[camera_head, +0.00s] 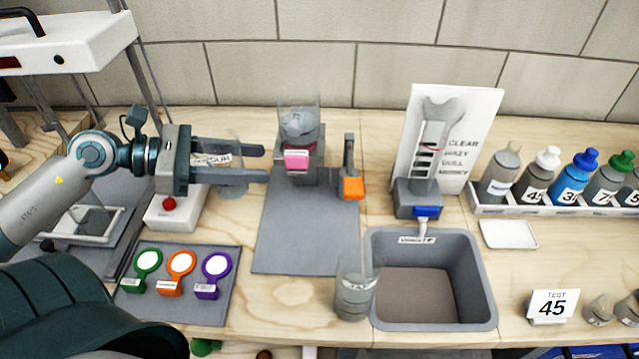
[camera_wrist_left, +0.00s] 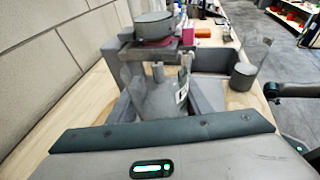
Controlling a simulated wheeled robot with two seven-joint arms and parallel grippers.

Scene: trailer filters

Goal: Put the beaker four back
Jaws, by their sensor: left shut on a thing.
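A clear beaker (camera_head: 228,181) stands between the fingers of my left gripper (camera_head: 257,163), which is shut on it. Its label is partly covered by a finger and reads roughly "FOUR". In the left wrist view the beaker (camera_wrist_left: 158,98) sits upright between the two fingers. The beaker is beside the grey and white device with a red knob (camera_head: 169,204); I cannot tell whether its base touches anything. My right gripper is not in view.
A second labelled beaker (camera_head: 355,297) stands left of the sink (camera_head: 486,312). Green, orange and purple rings (camera_head: 216,264) lie at front left. Bottles (camera_head: 571,178) stand right.

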